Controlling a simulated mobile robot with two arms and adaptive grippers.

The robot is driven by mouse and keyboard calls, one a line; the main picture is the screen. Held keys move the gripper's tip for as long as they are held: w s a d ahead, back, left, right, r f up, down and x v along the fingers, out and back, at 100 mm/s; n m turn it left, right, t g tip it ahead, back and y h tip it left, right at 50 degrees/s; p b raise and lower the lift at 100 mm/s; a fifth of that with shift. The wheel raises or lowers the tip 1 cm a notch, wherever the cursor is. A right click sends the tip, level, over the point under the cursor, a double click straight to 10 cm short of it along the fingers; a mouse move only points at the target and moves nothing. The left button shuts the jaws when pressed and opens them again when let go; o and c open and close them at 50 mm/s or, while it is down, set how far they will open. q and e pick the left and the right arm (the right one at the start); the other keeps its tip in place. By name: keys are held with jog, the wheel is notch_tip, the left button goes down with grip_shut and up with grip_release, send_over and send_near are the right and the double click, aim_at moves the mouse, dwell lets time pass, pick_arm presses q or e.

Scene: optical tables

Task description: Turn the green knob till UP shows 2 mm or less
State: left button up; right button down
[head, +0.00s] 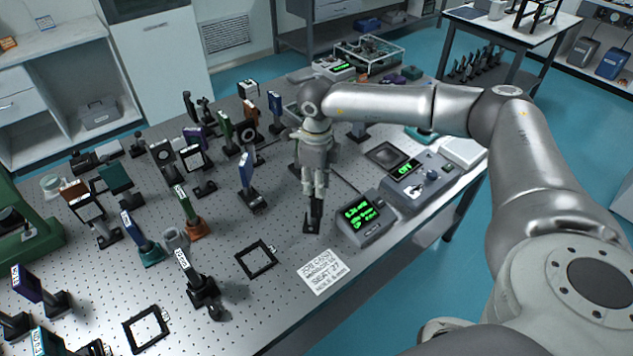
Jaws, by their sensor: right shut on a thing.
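My right gripper (314,187) reaches down from above at the middle of the table. Its fingers are shut on the upper part of a small black mount (312,227), which stands on the table. I cannot make out the green knob; the fingers cover that part of the mount. A grey readout box (376,229) stands just right of the mount, with several lines of green text on its screen (360,213). The text is too small to read the UP value surely. My left gripper is not in view.
Many post-mounted optics stand on the perforated table (225,256) to the left. A black square frame (257,259) and a paper note (324,272) lie in front of the mount. A larger grey control box (428,187) with a green display stands behind the readout box.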

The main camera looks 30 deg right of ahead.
jog(key=m+b, duration=0.2)
jog(key=m, duration=0.1)
jog(key=shift+f, duration=0.15)
jog(key=m+b, duration=0.2)
jog(key=m, duration=0.2)
jog(key=shift+m+b, duration=0.35)
jog(key=shift+m, duration=0.05)
jog(key=m+b, duration=0.1)
jog(key=m, duration=0.2)
jog(key=shift+r+m+b, duration=0.2)
jog(key=shift+m+b, duration=0.45)
jog(key=shift+m, duration=1.05)
jog(key=c, duration=1.2)
grip_release()
jog(key=shift+c, duration=0.2)
notch_tip(320, 180, up, 12)
